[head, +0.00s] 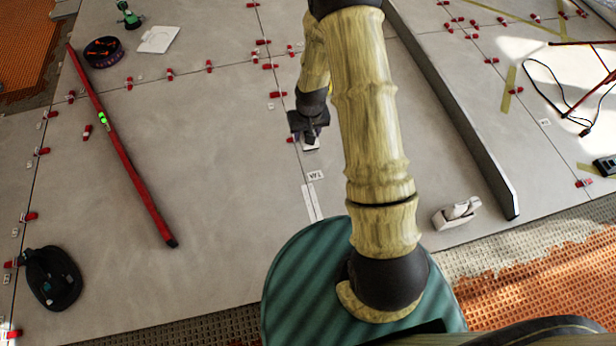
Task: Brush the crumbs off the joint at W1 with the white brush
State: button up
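My gripper (309,127) is low over the floor tiles near the middle of the head view, pointing down. A small white piece (310,144) shows right at its fingertips. I cannot tell if it is the white brush, or if the fingers are closed on it. A small white label (316,176) with dark marks, seemingly W1 upside down, lies on the tile below and nearer to me. Two pale strips (311,203) lie along the joint just below the label. Crumbs are too small to make out.
A red level (125,150) lies on the tiles at left. A white dispenser-like item (457,213) and a long grey bar (450,100) are at right. Red clips (209,66) line the joints.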

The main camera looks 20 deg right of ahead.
notch_tip(320, 180, down, 24)
jog(key=b, duration=0.8)
jog(key=shift+d+f, duration=0.2)
jog(key=shift+s+f+b, duration=0.1)
jog(key=shift+b, duration=0.2)
notch_tip(320, 180, down, 7)
jog(key=b, duration=0.6)
jog(key=r+p, duration=0.6)
jog(key=r, duration=0.7)
jog(key=r+p, duration=0.7)
jog(key=r, duration=0.7)
jog(key=s+r+p, duration=0.1)
jog(key=r+p, duration=0.6)
jog(key=r, duration=0.7)
jog(key=shift+r, duration=0.15)
